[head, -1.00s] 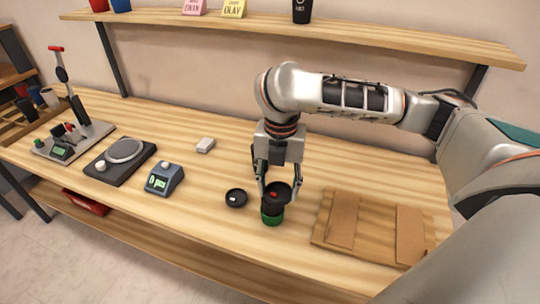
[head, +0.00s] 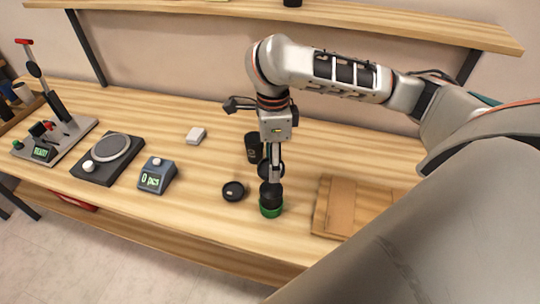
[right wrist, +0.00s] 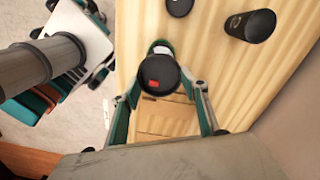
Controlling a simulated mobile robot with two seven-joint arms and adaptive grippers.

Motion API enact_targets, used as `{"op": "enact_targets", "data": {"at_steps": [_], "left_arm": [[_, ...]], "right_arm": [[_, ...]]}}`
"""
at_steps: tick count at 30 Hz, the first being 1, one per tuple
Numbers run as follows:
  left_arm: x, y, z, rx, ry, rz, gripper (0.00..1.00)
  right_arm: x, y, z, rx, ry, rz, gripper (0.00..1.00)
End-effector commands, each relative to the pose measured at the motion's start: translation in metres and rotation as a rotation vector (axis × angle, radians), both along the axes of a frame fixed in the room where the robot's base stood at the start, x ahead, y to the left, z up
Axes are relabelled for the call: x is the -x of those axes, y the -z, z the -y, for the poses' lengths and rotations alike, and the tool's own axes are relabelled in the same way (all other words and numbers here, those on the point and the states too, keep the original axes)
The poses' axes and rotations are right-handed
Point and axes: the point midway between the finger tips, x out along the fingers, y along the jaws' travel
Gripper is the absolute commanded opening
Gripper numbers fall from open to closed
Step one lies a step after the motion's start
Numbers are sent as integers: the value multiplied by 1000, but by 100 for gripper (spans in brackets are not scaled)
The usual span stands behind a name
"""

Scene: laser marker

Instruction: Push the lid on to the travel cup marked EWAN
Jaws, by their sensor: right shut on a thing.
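I cannot tell whether lid and item touch. A black travel cup (head: 252,148) stands upright behind the gripper, and also shows in the right wrist view (right wrist: 250,25); its marking is unreadable. My left gripper is out of view.
A loose black lid (head: 233,191) lies left of the green base. A brown board (head: 341,206) lies to the right. A blue counter box (head: 156,175), a scale (head: 107,158) and a lever press (head: 55,130) stand left.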

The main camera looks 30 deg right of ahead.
Motion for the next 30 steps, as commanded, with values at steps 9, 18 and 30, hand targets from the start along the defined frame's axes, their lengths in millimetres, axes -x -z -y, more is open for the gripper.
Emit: {"op": "enact_targets", "data": {"at_steps": [9,18,30], "left_arm": [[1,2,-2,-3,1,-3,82],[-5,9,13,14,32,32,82],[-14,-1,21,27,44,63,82]], "right_arm": [[1,18,0,-2,-15,-2,25],[0,45,0,-1,-15,1,25],[0,63,0,-1,-13,2,25]]}}
